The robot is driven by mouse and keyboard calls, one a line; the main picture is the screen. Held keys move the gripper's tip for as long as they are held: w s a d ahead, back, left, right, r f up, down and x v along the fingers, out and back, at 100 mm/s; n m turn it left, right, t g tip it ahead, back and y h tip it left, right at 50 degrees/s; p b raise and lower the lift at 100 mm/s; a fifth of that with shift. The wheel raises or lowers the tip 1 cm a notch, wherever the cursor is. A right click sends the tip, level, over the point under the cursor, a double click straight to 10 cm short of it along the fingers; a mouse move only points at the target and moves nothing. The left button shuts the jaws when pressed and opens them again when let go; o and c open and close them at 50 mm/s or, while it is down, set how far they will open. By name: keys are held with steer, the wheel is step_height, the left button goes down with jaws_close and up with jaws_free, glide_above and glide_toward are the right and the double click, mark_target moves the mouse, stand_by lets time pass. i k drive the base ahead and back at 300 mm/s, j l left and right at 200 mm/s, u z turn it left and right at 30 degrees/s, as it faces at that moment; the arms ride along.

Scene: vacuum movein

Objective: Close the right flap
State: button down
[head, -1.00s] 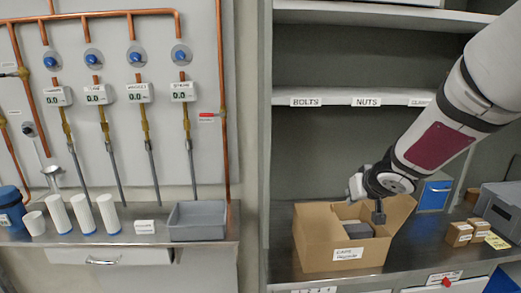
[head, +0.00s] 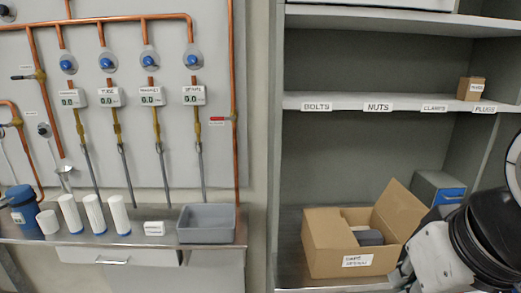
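An open brown cardboard box (head: 324,252) with a white label on its front stands on the metal counter. My gripper (head: 402,274) is at the lower right, close to the box's right front corner and below the flap. Its fingers are small and partly cut off, so I cannot tell whether it is open or shut, or whether it touches the box.
A blue and grey bin (head: 438,189) stands behind the flap. The labelled shelf (head: 345,103) above holds a small brown box (head: 471,89). A grey tray (head: 207,224) and white cylinders (head: 94,214) stand on the left counter. My arm hides the counter at right.

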mark_target(403, 213)
steer(key=l+u, duration=0.2)
steer(key=l, duration=0.5)
steer(key=i+l+u, duration=0.2)
steer(key=l, duration=0.5)
steer(key=k+l+u, duration=0.2)
steer(key=l, duration=0.45)
steer(key=l+u, duration=0.2)
steer(key=l, duration=0.5)
steer(key=k+l+u, duration=0.2)
steer(key=l, duration=0.45)
steer(key=i+l, duration=0.05)
